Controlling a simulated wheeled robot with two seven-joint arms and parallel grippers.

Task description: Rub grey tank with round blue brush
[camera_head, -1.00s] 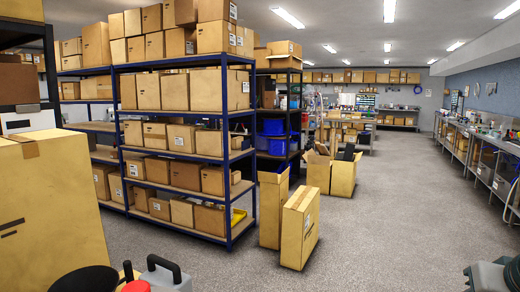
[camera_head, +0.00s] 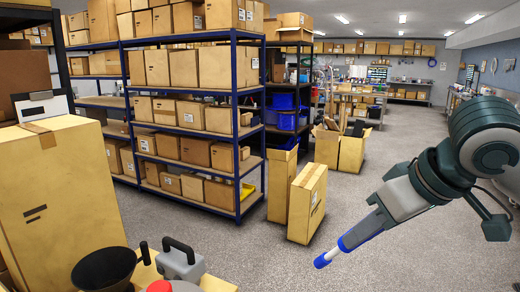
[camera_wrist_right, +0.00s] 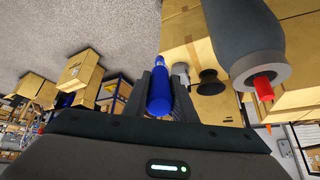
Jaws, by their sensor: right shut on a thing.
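My right gripper (camera_head: 374,224) comes in from the right in the head view. It is shut on the round blue brush (camera_head: 352,239), a slim blue rod with a pale band near its lower end. The brush points down and left over open floor, touching nothing. In the right wrist view the brush (camera_wrist_right: 159,95) sits between the two fingers. A grey tank (camera_head: 181,261) with a top handle stands at the lower left in the head view, well apart from the brush. Its lower part is cut off or hidden. My left gripper is out of view.
A black funnel-like thing (camera_head: 103,268) and a red-capped thing (camera_head: 158,287) are beside the tank. A large carton (camera_head: 68,200) stands at left. Cartons (camera_head: 307,203) and a blue shelf rack (camera_head: 238,120) stand behind. The floor between is clear.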

